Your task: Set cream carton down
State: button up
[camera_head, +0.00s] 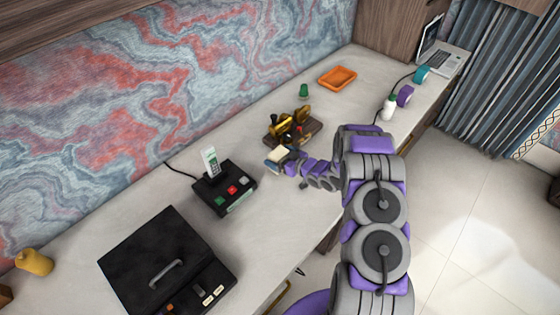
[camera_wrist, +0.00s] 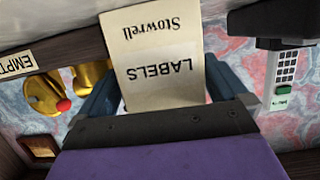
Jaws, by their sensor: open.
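The cream carton (camera_head: 277,153) is at the end of my arm, over the pale desk, in front of the gold-and-brown machine. In the wrist view the carton (camera_wrist: 158,60) appears upside down, with "LABELS" and "Stowrell" printed on its face. My gripper (camera_head: 283,163) is open, with the carton between its blue-grey fingers. In the wrist view the gripper (camera_wrist: 162,88) has one finger on each side of the carton. I cannot tell whether the carton's underside touches the desk.
The gold machine (camera_head: 287,122) on its brown base stands just behind. An orange tray (camera_head: 338,77), green piece (camera_head: 304,90) and white bottle (camera_head: 388,110) stand farther along the desk (camera_head: 350,108).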

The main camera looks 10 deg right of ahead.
jog(key=shift+a, duration=0.35)
jog(key=c, duration=0.4)
jog(key=shift+d, duration=0.1)
jog(key=c, duration=0.7)
